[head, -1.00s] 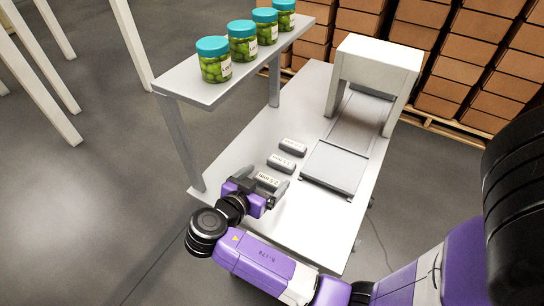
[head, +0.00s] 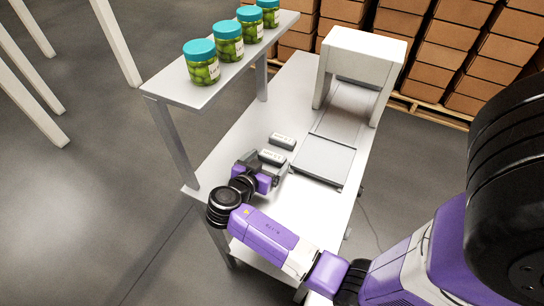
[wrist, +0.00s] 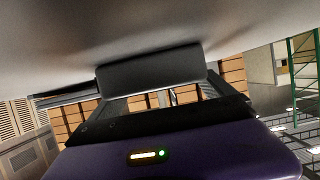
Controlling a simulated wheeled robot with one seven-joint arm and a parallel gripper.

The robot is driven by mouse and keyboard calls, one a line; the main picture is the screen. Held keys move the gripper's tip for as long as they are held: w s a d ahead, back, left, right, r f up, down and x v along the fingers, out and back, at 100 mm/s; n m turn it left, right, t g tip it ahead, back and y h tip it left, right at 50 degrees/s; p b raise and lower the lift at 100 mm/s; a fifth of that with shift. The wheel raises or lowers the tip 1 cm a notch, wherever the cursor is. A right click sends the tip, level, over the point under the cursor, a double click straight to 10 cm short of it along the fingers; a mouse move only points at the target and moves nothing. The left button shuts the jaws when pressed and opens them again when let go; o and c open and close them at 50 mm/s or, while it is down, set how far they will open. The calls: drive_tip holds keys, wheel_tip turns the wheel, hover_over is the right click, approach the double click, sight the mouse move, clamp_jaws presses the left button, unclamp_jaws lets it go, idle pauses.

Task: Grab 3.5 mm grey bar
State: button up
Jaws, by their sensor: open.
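Two small grey bars with white labels lie on the white table in the head view: a far bar (head: 282,141) and a middle bar (head: 272,157). Their labels are too small to read. My gripper (head: 265,165) is open, low over the table on the near side of the middle bar. It covers the place of the nearest bar, which I cannot make out in the head view. In the wrist view a dark grey block (wrist: 150,68) is against the pale surface, in front of my purple gripper body; I cannot tell which bar it is, or whether the fingers touch it.
A shelf (head: 215,90) with several green jars (head: 202,62) with teal lids stands above the table's left side. A conveyor with a flat plate (head: 322,161) and a white arch (head: 362,55) is at the right. Stacked cartons (head: 448,55) stand behind.

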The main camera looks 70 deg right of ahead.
drive_tip(key=shift+c, duration=0.2)
drive_tip(key=c, duration=1.1)
drive_tip(key=shift+r, duration=0.1)
drive_tip(key=shift+c, duration=0.2)
